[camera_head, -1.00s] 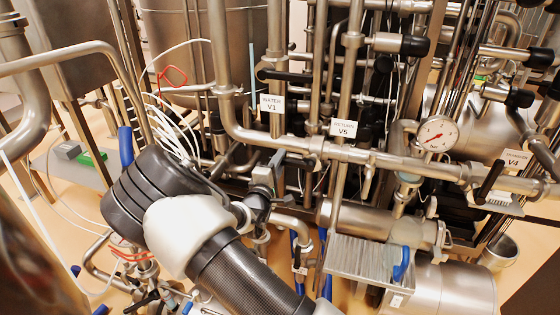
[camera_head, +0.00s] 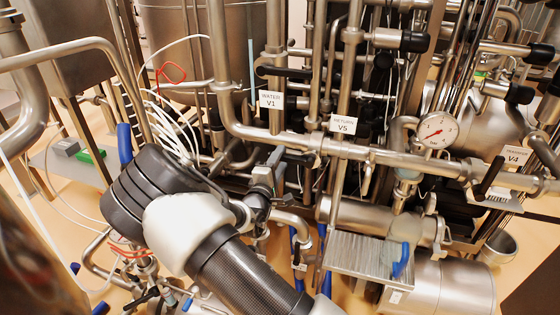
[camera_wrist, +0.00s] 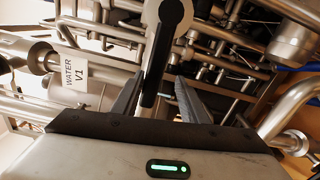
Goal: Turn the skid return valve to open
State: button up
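The RETURN V5 label (camera_head: 343,124) hangs at the middle of the pipework in the head view. A black lever handle (camera_head: 296,158) sits just below and left of it, near the horizontal pipe. My gripper (camera_head: 277,157) is beside this handle, coming from the lower left. In the wrist view, a black lever (camera_wrist: 162,55) hangs from a round pivot, and its lower end lies between the spread fingers of my gripper (camera_wrist: 160,82). The fingers look open, with gaps beside the lever. Whether either finger touches it cannot be told.
The WATER V1 label (camera_head: 271,100) is to the left, with its black handle (camera_head: 284,73) above. A pressure gauge (camera_head: 437,130) and the V4 label (camera_head: 514,156) with a black handle (camera_head: 488,177) are to the right. Dense pipes surround my gripper closely.

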jog(key=shift+a+f, duration=0.1)
jog(key=shift+a, duration=0.05)
jog(key=v, duration=1.7)
jog(key=shift+s, duration=0.2)
